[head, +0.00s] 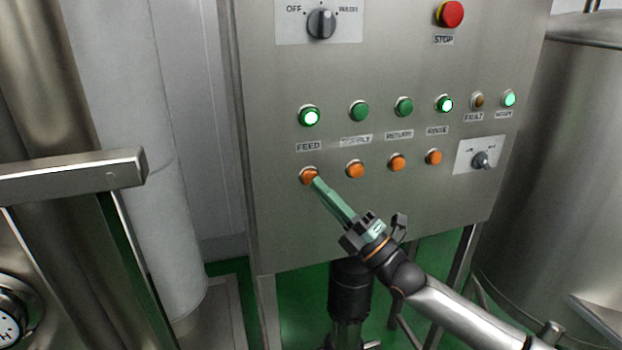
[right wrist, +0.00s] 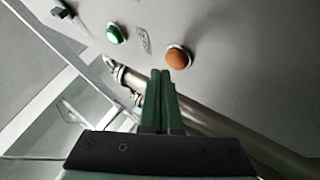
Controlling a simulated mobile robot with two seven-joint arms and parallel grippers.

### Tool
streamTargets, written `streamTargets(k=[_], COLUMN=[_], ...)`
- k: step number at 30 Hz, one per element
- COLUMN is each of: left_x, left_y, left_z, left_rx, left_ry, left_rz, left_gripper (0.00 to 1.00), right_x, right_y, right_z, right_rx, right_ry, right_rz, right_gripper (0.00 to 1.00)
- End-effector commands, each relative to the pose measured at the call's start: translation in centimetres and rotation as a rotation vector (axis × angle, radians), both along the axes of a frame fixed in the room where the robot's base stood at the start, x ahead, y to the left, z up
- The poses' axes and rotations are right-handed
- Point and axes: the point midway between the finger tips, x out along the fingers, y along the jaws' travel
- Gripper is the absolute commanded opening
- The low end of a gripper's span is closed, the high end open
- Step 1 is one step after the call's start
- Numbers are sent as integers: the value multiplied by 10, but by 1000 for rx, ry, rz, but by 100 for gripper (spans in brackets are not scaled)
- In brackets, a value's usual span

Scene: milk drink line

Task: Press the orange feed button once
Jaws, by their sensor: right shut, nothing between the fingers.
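The orange feed button (head: 309,175) is at the left end of the lower row on the steel control panel, below the FEED label (head: 308,147). My right gripper (head: 317,183) is shut and empty, with its green fingertips at the button's lower right edge in the head view. In the right wrist view, the orange button (right wrist: 178,56) shows just beyond the shut fingertips (right wrist: 160,74). I cannot tell whether they touch it. The green feed light (head: 310,117) above the label is lit. My left gripper is out of view.
More orange buttons (head: 355,169) sit to the right in the same row. A red stop button (head: 450,14) and an off/wash knob (head: 321,23) are higher up. A steel tank (head: 555,150) stands at the right, and steel equipment (head: 70,180) at the left.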

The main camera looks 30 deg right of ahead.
Motion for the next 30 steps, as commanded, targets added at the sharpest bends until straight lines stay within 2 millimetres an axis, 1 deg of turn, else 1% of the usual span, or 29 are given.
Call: streamTargets(k=[6, 30], left_x=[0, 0], left_y=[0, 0], left_z=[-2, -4], left_rx=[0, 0], left_ry=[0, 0], left_rz=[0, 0], left_gripper=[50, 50], right_x=[7, 12], right_y=[-2, -3], right_z=[0, 0], right_rx=[1, -1], right_ry=[0, 0], right_rz=[-1, -1], right_gripper=[0, 0])
